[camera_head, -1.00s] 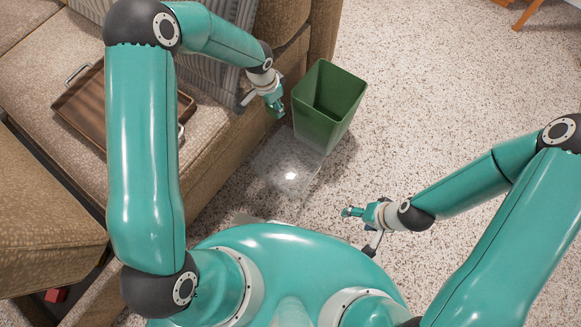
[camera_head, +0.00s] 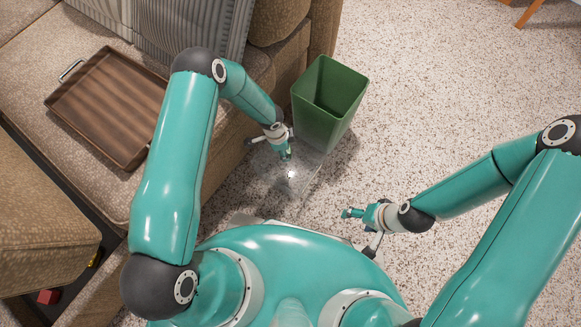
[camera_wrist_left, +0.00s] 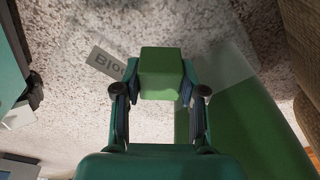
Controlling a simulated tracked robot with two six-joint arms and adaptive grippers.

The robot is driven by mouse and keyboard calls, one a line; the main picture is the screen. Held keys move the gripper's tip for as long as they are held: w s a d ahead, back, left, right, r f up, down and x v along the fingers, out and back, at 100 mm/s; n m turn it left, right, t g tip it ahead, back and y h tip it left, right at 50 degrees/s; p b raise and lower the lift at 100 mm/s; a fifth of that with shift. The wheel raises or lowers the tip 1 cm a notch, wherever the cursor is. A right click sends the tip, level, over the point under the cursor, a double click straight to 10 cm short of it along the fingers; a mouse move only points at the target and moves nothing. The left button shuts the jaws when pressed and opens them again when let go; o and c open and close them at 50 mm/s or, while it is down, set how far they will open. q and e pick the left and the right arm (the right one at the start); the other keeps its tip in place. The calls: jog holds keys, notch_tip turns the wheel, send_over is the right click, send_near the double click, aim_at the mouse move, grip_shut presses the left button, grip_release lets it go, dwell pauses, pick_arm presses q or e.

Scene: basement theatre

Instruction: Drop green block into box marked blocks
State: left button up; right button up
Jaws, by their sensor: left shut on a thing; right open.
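The green block (camera_wrist_left: 160,72) is held between the fingers of my left gripper (camera_wrist_left: 160,95) in the left wrist view. In the head view my left gripper (camera_head: 287,154) points down over a clear, see-through box (camera_head: 305,180) on the floor. The block appears above the box; the exact height is hard to tell. My right gripper (camera_head: 348,213) is open and empty over the floor, right of the box.
A green bin (camera_head: 330,100) stands just behind the clear box; its side also fills the lower right of the wrist view (camera_wrist_left: 255,130). A sofa (camera_head: 215,125) is at left, with a wooden tray (camera_head: 115,110) on it. A red block (camera_head: 48,297) lies at lower left.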

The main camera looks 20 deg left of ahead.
pick_arm(q)
jog(key=shift+f, duration=0.8)
jog(key=o, duration=1.1)
jog(key=shift+c, duration=0.2)
jog(key=shift+r, duration=0.15)
notch_tip(320, 180, up, 12)
jog(key=a, duration=0.1)
jog(key=shift+s+a+f, duration=0.25)
jog(key=shift+s+a, duration=0.1)
jog(key=shift+a, duration=0.05)
